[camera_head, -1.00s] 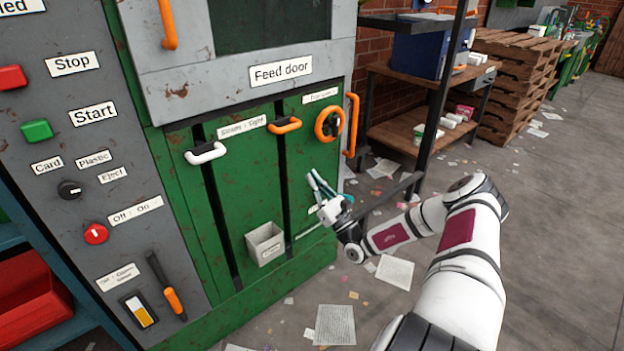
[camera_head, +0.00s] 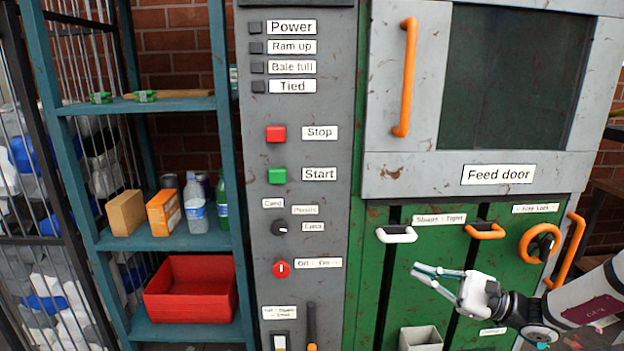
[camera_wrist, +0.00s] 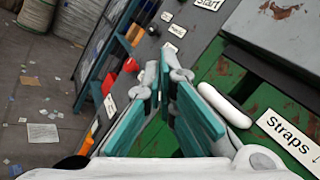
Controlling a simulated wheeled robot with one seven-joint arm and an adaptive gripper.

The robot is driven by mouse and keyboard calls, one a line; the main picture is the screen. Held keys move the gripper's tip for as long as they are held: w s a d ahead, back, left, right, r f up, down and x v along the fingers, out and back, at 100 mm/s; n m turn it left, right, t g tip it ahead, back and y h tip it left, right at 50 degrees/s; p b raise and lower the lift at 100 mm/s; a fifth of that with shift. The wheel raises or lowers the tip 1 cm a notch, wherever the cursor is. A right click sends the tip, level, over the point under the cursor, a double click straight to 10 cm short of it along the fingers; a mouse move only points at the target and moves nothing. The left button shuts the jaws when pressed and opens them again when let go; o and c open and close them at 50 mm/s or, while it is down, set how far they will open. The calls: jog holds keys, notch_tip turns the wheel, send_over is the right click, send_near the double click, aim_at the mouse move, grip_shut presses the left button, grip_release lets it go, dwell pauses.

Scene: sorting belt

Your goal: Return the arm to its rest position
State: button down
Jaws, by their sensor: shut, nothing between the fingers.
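My gripper (camera_head: 428,276) is in front of the green lower panel of the machine, at the lower right of the head view. Its teal fingers point left and come together, with nothing held between them. The white and black arm reaches in from the right edge. In the wrist view the teal fingers (camera_wrist: 168,92) converge at the middle of the picture. A white handle (camera_head: 396,235) on the panel is up and to the left of the fingertips, and it shows close beside the right finger in the wrist view (camera_wrist: 224,104). Contact cannot be told.
The grey control panel (camera_head: 297,222) with buttons and knobs stands left of my gripper. An orange handle (camera_head: 485,231), an orange wheel (camera_head: 541,243) and a grey box (camera_head: 420,338) are close around the arm. A teal shelf (camera_head: 168,240) holds a red bin (camera_head: 190,289). Open floor (camera_wrist: 40,100) shows in the wrist view.

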jog(key=s+a+r+n+g+h, duration=0.35)
jog(key=s+a+n+g, duration=0.2)
jog(key=s, duration=0.35)
jog(key=s+a+r+n+g+h, duration=0.3)
jog(key=s+a+n+g+h, duration=0.25)
jog(key=s, duration=0.45)
jog(key=s+d+r+n+t+h, duration=0.25)
jog(key=s+h, duration=0.25)
jog(key=s, duration=0.4)
jog(key=s+d+r+n+t+h, duration=0.15)
jog(key=s+d+h, duration=0.25)
jog(key=s, duration=0.5)
notch_tip(320, 180, up, 15)
jog(key=n+t+p, duration=0.1)
jog(key=t+p, duration=0.1)
jog(key=p, duration=1.1)
jog(key=shift+t+p, duration=0.3)
jog(key=shift+d, duration=0.1)
